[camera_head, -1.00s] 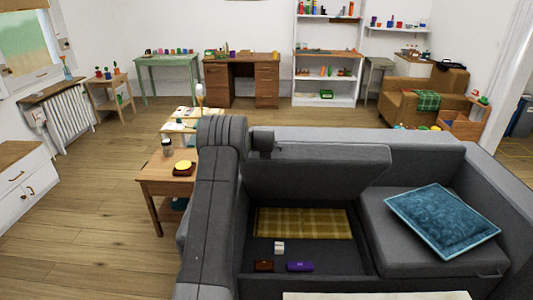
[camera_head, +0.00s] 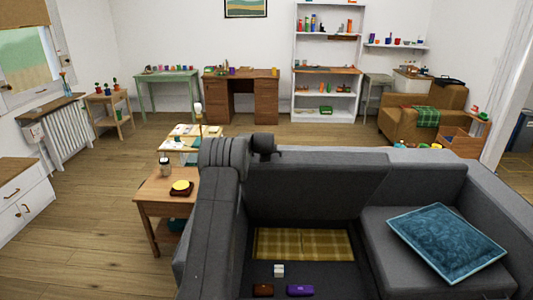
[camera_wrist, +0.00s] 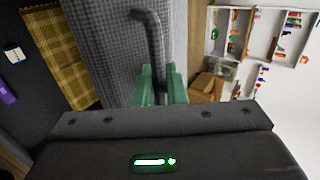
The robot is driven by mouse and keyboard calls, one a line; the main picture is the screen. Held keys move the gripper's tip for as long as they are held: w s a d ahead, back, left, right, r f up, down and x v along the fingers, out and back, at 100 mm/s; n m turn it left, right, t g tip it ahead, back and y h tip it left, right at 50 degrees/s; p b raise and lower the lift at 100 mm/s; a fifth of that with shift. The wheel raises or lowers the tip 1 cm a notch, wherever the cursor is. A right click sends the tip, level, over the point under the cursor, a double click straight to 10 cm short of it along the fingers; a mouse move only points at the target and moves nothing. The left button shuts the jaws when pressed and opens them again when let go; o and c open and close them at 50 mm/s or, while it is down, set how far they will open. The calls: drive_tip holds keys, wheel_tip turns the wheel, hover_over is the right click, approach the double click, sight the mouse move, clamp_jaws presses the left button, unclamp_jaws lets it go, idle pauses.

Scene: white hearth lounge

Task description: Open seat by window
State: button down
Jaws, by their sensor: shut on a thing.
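The left seat (camera_head: 315,190) of the grey sofa is raised, and its panel stands steeply in front of the backrest. The storage space (camera_head: 335,275) under it lies open. It holds a yellow plaid blanket (camera_head: 303,244), a small white item (camera_head: 279,270), a brown item (camera_head: 263,290) and a purple case (camera_head: 300,290). My gripper (camera_head: 268,146) is at the raised seat's top left edge. In the wrist view its green fingers (camera_wrist: 160,85) are closed around a dark bent handle (camera_wrist: 152,30) beside the grey panel.
A blue cushion (camera_head: 446,242) lies on the right seat (camera_head: 395,240). A wooden side table (camera_head: 155,190) with a cup and a yellow-topped item stands left of the sofa. A white cabinet (camera_head: 22,195) stands at far left. Wooden floor (camera_head: 95,215) between them is clear.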

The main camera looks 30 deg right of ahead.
drive_tip(key=c, duration=1.6)
unclamp_jaws()
drive_tip(key=shift+r, duration=0.1)
drive_tip(key=b+v, duration=0.3)
drive_tip(key=v, duration=1.1)
drive_tip(key=shift+w+b, duration=0.1)
drive_tip(key=shift+b, duration=0.2)
drive_tip(key=shift+p+x, duration=1.8)
drive_tip(key=shift+x, duration=5.1)
